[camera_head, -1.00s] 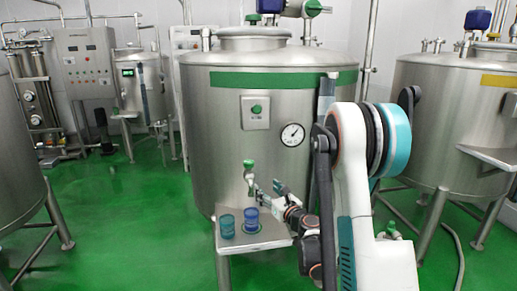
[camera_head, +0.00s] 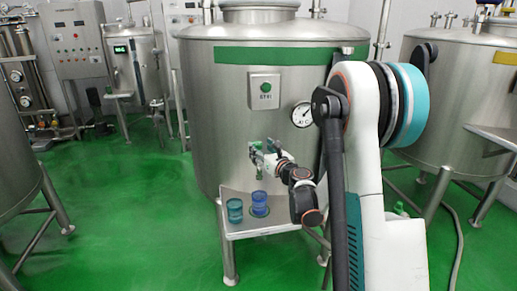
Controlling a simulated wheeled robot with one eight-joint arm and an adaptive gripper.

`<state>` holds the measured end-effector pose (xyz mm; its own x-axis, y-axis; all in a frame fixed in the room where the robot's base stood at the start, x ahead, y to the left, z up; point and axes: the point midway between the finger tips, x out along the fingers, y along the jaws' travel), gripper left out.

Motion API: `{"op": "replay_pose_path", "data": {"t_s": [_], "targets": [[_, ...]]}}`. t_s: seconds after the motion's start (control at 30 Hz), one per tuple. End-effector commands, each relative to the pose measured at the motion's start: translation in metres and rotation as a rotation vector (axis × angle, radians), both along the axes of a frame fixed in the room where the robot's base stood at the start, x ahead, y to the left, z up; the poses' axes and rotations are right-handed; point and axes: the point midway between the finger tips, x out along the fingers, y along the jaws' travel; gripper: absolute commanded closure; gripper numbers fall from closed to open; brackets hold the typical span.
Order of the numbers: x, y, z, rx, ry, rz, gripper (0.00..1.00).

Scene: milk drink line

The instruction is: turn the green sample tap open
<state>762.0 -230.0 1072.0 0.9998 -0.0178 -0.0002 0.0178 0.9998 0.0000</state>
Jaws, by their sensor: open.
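The green sample tap (camera_head: 259,171) is on the lower front of the middle steel tank (camera_head: 215,130), above a small shelf. Most of the tap is hidden behind my gripper (camera_head: 262,153); a bit of green shows at and below the fingers. My gripper is open and right at the tap, reaching in from the right. I cannot tell whether the fingers touch the handle or which way the handle points.
The steel shelf (camera_head: 285,221) under the tap holds a teal cup (camera_head: 235,211) and a blue cup (camera_head: 259,203). A control box with a green button (camera_head: 265,88) and a round gauge (camera_head: 303,114) are on the tank above. Green floor is open at left.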

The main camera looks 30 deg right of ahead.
Motion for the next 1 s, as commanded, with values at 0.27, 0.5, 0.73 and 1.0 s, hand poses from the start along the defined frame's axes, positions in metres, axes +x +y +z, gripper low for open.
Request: {"op": "replay_pose_path", "data": {"t_s": [0.27, 0.5, 0.73, 1.0], "targets": [[0.028, -0.001, 0.000, 0.000, 0.000, 0.000, 0.43], [0.030, -0.001, 0.000, 0.000, 0.000, -0.001, 0.43], [0.030, -0.001, 0.000, 0.000, 0.000, -0.001, 0.75], [0.030, -0.001, 0.000, 0.000, 0.000, 0.002, 0.88]]}}
